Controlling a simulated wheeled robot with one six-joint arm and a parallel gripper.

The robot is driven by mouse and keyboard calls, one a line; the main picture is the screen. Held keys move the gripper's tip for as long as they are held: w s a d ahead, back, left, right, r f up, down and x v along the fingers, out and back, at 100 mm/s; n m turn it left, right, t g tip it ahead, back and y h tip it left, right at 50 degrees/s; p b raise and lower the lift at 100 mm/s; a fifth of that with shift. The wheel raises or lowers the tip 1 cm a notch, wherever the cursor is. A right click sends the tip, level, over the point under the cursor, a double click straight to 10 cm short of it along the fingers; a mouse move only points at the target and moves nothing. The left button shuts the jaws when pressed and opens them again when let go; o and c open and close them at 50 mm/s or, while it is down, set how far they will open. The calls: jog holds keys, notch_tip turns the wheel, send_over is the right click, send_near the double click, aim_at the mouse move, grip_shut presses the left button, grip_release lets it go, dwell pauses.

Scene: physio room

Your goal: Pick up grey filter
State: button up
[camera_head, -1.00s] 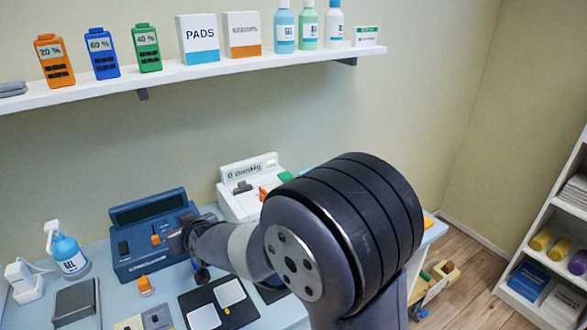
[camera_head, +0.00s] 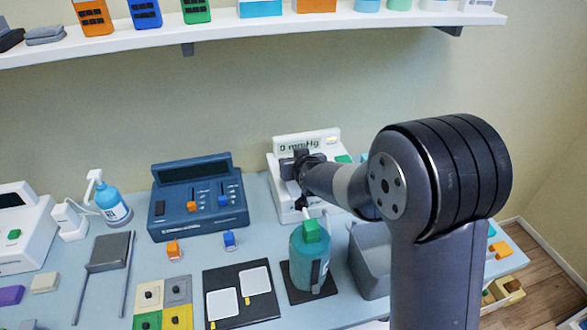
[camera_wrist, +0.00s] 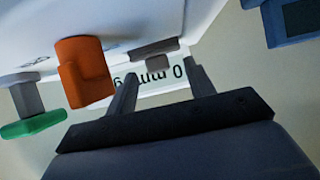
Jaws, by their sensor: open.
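The white machine with the mmHg display (camera_head: 305,142) stands at the back of the table, partly hidden by my arm. In the wrist view a small grey piece (camera_wrist: 154,50) is on its white face (camera_wrist: 130,22); it looks like the grey filter. My gripper (camera_wrist: 160,70) is open and empty, its fingers pointing at the machine with the grey piece just beyond and between the tips. I cannot tell the exact gap. In the head view my gripper (camera_head: 302,168) is in front of the machine and hides the grey piece.
An orange part (camera_wrist: 84,72) and a green-ended part (camera_wrist: 34,124) stick out left of the grey piece in the wrist view. A blue machine (camera_head: 198,200) stands left of my gripper. A teal bottle (camera_head: 308,265) and grey bin (camera_head: 371,258) stand below my arm.

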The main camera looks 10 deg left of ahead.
jog(key=shift+x, duration=0.8)
jog(key=shift+c, duration=0.4)
grip_shut()
